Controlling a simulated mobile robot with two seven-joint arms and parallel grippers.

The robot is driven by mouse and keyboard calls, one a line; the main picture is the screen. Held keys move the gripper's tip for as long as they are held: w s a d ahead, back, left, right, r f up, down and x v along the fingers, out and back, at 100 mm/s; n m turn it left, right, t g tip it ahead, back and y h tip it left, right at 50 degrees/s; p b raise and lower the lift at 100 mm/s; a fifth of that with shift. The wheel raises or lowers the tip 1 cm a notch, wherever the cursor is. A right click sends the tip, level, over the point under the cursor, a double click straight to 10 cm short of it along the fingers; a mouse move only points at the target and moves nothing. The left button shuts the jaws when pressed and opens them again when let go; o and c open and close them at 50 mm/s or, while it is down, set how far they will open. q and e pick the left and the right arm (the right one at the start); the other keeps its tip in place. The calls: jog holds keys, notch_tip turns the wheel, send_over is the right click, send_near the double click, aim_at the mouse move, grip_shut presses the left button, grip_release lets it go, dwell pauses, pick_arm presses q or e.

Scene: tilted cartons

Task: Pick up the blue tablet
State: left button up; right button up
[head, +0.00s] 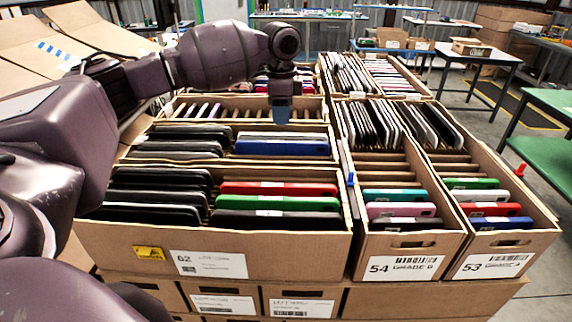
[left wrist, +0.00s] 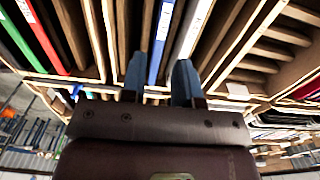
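A blue tablet (head: 300,148) stands on edge in the middle left carton (head: 318,130), in front of a white or silver one. My left gripper (head: 282,112) is above and just behind it, pointing down. In the left wrist view my left gripper (left wrist: 161,62) is open, its two blue-grey fingers apart. The blue tablet (left wrist: 158,40) shows as a narrow blue edge between the lines of the fingers, with a white-edged tablet (left wrist: 190,28) beside it. The fingers do not visibly hold anything. My right gripper is not in view.
The front carton (head: 290,245) marked 62 holds black, red and green tablets. Cartons marked 54 (head: 402,268) and 53 (head: 490,264) stand to the right; 53 holds another blue tablet (head: 500,222). Carton walls and wooden dividers lie close around my gripper.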

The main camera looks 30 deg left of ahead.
aim_at(282, 141)
pick_arm(q)
notch_tip(282, 141, down, 4)
jog(key=shift+r, duration=0.15)
jog(key=shift+w+f+p, duration=0.1)
jog(key=shift+f+p, duration=0.35)
jog(key=shift+f, duration=2.1)
jog(key=c, duration=0.5)
grip_shut()
jog(key=shift+a+r, duration=0.1)
